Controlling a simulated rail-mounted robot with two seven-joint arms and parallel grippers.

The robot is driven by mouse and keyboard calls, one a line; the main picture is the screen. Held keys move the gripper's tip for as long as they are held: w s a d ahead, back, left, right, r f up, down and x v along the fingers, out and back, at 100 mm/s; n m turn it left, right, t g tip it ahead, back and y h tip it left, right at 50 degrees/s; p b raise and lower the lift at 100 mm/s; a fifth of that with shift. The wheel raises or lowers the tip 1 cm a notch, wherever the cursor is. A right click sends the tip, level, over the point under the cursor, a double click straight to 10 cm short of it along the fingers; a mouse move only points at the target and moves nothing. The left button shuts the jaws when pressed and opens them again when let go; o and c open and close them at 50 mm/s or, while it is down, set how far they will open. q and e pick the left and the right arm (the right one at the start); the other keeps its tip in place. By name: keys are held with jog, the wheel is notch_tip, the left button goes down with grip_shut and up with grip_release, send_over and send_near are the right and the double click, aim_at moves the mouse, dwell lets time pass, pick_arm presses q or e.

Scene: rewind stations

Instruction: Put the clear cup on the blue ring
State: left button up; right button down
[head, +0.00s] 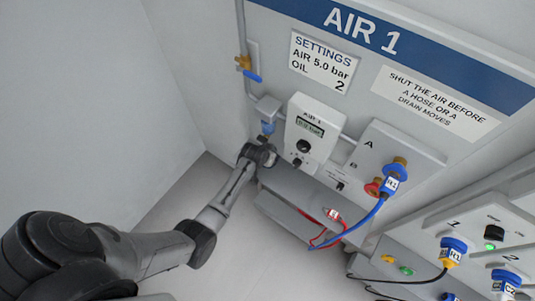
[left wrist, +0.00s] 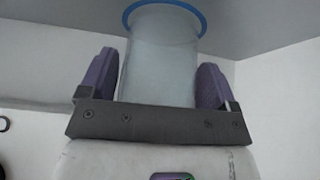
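The clear cup (left wrist: 160,65) is between the two purple finger pads of my left gripper (left wrist: 157,80) in the left wrist view, and both pads appear to touch its sides. The blue ring (left wrist: 205,22) circles the cup's far end and looks slightly wider than it. I cannot tell whether cup and ring touch. In the head view a blue part (head: 268,127) shows under the grey block on the pipe, with my left gripper (head: 263,143) just below it. The cup is not clearly visible there. My right gripper is in neither view.
A grey meter box (head: 312,128) stands close right of my left gripper. A grey ledge (head: 300,205) lies below, with a red-lead clip and a blue hose (head: 365,218). A blue-handled valve (head: 250,72) is above on the pipe. The floor to the left is clear.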

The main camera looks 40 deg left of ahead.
pick_arm(q)
jog(key=shift+o, duration=1.1)
jog(key=shift+r, duration=0.15)
jog(key=shift+s+r, duration=0.1)
jog(key=shift+r, duration=0.2)
jog(key=p+v, duration=0.2)
jog(key=v, duration=0.2)
jog(key=shift+s+r, duration=0.1)
jog(key=shift+r, duration=0.15)
jog(key=s+d, duration=0.2)
jog(key=s, duration=1)
jog(key=s+d+r+m+g, duration=0.1)
jog(key=s+d+r+m, duration=0.1)
jog(key=s+d+r, duration=0.2)
jog(key=s+d+r+m+g+h, duration=0.1)
jog(key=s+d+r, duration=0.4)
jog(key=s, duration=0.8)
notch_tip(320, 180, up, 4)
jog(key=shift+f+m+g+p, duration=0.2)
jog(key=shift+m+g+p, duration=0.25)
jog(key=shift+m, duration=0.15)
jog(key=shift+w, duration=0.1)
